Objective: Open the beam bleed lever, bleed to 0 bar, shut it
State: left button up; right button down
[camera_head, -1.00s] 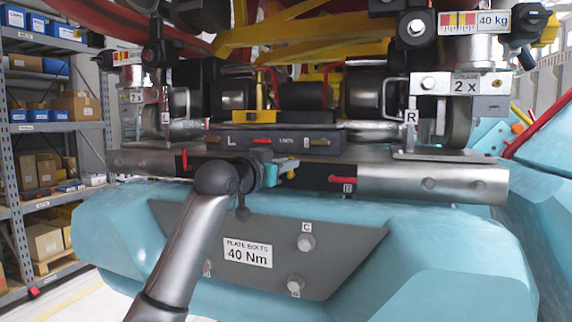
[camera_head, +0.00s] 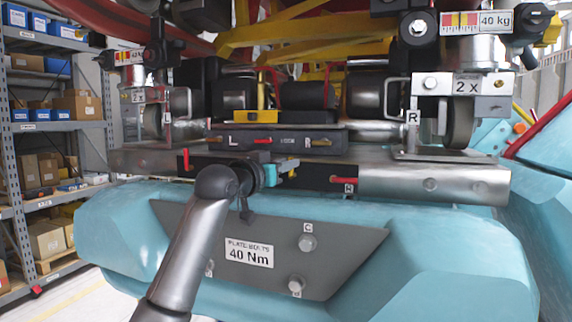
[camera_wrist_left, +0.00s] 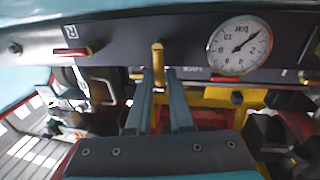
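The yellow bleed lever (camera_wrist_left: 158,60) stands out from the dark beam, upright in the left wrist view. A bit of yellow (camera_head: 291,174) shows beyond my gripper in the head view. My left gripper (camera_wrist_left: 160,76) has its two fingertips on either side of the lever. I cannot tell whether they press on it. In the head view the gripper (camera_head: 272,175) is at the beam's front, partly hidden by my wrist. A round white gauge (camera_wrist_left: 240,45) marked bar is to the right of the lever; its needle points up and right. My right gripper is out of view.
Red handles (camera_head: 343,181) sit on the beam (camera_head: 430,184), and one (camera_wrist_left: 72,52) is left of the lever in the wrist view. Below is a grey plate (camera_head: 335,238) with bolts, on a teal body. Shelves (camera_head: 62,125) stand at the left.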

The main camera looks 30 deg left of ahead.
pick_arm(q)
jog(key=o, duration=0.4)
jog(key=shift+s, duration=0.1)
jog(key=s+b, duration=0.1)
jog(key=s, duration=0.4)
jog(key=s+b, duration=0.1)
jog(key=s, duration=0.4)
jog(key=s+b, duration=0.1)
jog(key=s, duration=0.4)
jog(key=shift+d+f, duration=0.2)
jog(key=shift+d, duration=0.15)
